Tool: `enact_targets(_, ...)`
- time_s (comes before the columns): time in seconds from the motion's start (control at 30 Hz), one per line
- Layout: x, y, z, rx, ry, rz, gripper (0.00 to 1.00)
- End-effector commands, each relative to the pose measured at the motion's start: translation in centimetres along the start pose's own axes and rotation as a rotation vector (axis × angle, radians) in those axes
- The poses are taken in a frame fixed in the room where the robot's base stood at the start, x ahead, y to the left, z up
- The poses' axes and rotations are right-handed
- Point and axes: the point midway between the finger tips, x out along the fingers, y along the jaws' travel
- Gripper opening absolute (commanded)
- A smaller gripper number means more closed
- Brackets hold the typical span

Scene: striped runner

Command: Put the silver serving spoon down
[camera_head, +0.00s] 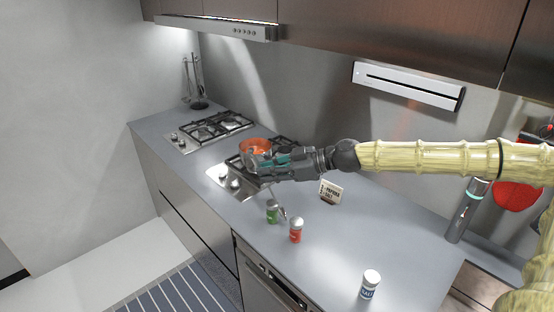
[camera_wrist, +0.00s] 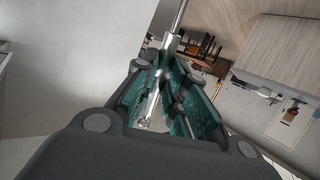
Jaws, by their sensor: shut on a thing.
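The silver serving spoon (camera_head: 283,212) hangs at a slant below my gripper (camera_head: 262,166), its lower end beside the green-labelled shaker (camera_head: 271,212). I cannot tell whether that end touches the counter (camera_head: 330,245). In the wrist view, the spoon's metal shaft (camera_wrist: 179,18) passes between the teal finger pads of my gripper (camera_wrist: 168,72), which is shut on it. My gripper is above the counter by the near hob, close to an orange pan (camera_head: 252,145) and partly in front of it.
A red shaker (camera_head: 296,230) stands right of the green-labelled one, and a salt shaker (camera_head: 369,284) is nearer the front. A paprika sign (camera_head: 331,191) stands behind them. A grey bottle (camera_head: 463,213) is at right. Bare counter lies between the sign and the salt shaker.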

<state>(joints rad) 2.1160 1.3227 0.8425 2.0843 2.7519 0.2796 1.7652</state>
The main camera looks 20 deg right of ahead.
Motion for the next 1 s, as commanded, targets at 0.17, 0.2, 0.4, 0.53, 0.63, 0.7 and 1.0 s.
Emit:
enact_targets(0.17, 2.9, -2.1, 2.1, 0.002, -0.008, 0.000, 0.00)
enact_targets(0.2, 3.4, -2.6, 2.5, 0.002, -0.009, 0.001, 0.00)
enact_targets(0.4, 6.2, -4.7, 4.6, 0.003, -0.016, 0.007, 0.00)
enact_targets(0.53, 8.1, -6.1, 5.9, 0.002, -0.020, 0.010, 0.00)
enact_targets(0.63, 9.6, -7.3, 6.9, 0.003, -0.022, 0.011, 0.00)
enact_targets(0.7, 10.6, -8.2, 7.7, 0.005, -0.024, 0.013, 0.00)
enact_targets(1.0, 14.9, -11.6, 10.4, 0.009, -0.023, 0.021, 0.00)
